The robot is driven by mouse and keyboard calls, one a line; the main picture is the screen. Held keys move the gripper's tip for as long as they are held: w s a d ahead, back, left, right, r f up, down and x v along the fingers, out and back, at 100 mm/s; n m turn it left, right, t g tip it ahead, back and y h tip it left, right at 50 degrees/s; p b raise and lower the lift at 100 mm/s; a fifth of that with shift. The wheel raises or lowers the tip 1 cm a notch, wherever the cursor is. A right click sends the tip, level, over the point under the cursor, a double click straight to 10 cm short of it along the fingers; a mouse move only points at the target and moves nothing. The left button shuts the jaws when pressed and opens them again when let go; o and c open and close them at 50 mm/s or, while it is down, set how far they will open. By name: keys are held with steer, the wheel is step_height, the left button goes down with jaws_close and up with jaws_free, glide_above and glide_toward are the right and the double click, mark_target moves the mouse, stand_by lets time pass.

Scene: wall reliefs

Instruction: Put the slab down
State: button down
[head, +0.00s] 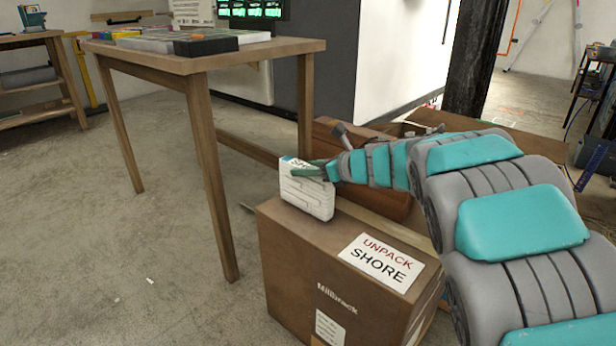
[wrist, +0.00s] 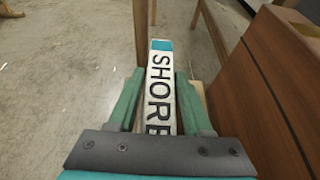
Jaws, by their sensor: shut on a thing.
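A white slab (head: 306,190) with a ridged face and a teal end on its top edge is at the top of a cardboard box (head: 290,262) in the head view. In the wrist view the slab (wrist: 160,85) shows its edge with the word "SHORE". My gripper (head: 318,169) is shut on the slab's upper part; its green fingers (wrist: 158,95) lie on both sides of it. The slab stands upright at the box's far left edge. I cannot tell whether it touches the box top. The box carries a label (head: 381,261) reading "UNPACK SHORE".
A wooden table (head: 262,50) with flat trays and colored pieces stands at the back left. A brown box (head: 365,185) stands behind the cardboard box, and also shows at right in the wrist view (wrist: 262,100). Open floor (head: 90,240) lies to the left.

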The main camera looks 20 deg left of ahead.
steer(key=shift+f, duration=0.6)
steer(key=shift+f, duration=0.15)
steer(key=shift+c, duration=1.6)
jaws_free()
steer(key=v, duration=1.2)
steer(key=shift+s, duration=0.1)
